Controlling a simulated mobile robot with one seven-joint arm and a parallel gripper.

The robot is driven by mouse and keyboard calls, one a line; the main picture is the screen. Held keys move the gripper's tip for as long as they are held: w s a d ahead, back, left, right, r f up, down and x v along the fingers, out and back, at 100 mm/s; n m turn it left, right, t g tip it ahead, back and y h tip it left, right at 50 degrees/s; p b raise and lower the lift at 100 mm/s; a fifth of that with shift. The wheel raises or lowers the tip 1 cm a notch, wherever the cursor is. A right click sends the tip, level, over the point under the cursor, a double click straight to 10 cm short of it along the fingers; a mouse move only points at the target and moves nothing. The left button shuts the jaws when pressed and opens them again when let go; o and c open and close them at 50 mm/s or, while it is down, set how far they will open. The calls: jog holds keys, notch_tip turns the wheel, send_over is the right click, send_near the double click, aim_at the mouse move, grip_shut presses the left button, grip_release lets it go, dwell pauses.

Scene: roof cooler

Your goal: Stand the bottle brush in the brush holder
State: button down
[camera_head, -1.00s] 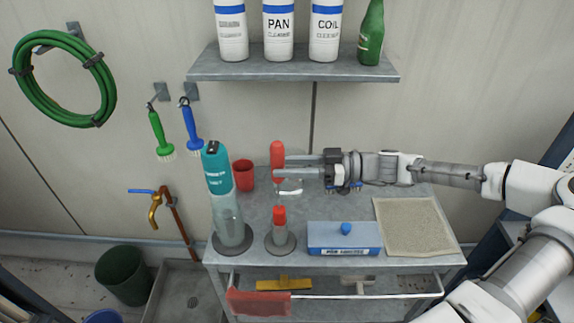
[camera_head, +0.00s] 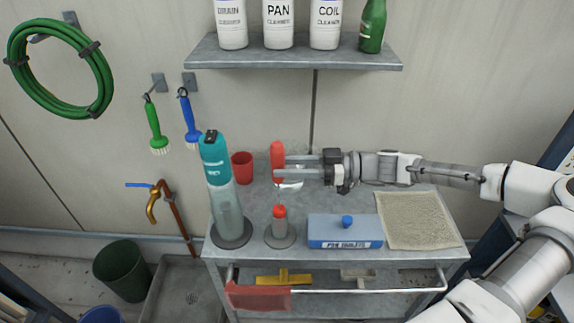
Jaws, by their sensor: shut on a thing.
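The bottle brush has a red handle (camera_head: 277,152), which my gripper (camera_head: 286,167) is shut on from the right, holding it upright above the cart top. In line below is a red piece (camera_head: 280,211) that looks like the brush's head. It stands at the mouth of the brush holder (camera_head: 280,232), a short grey, clear-looking cylinder on a round base. The lower end of the red piece seems to be inside the holder. The link between handle and red piece is too thin to see well.
A tall teal-topped bottle (camera_head: 222,195) stands close left of the holder, and a red cup (camera_head: 242,167) behind. A blue box (camera_head: 345,232) and a beige mat (camera_head: 418,220) lie right. A shelf (camera_head: 293,53) with several bottles hangs above the cart (camera_head: 440,257).

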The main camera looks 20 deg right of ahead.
jog(key=shift+f, duration=0.35)
jog(key=shift+c, duration=2.2)
grip_release()
jog(key=b+v, duration=0.2)
jog(key=v, duration=1.5)
jog(key=shift+d+r, duration=0.15)
jog(key=shift+d, duration=0.1)
jog(key=shift+a, duration=0.15)
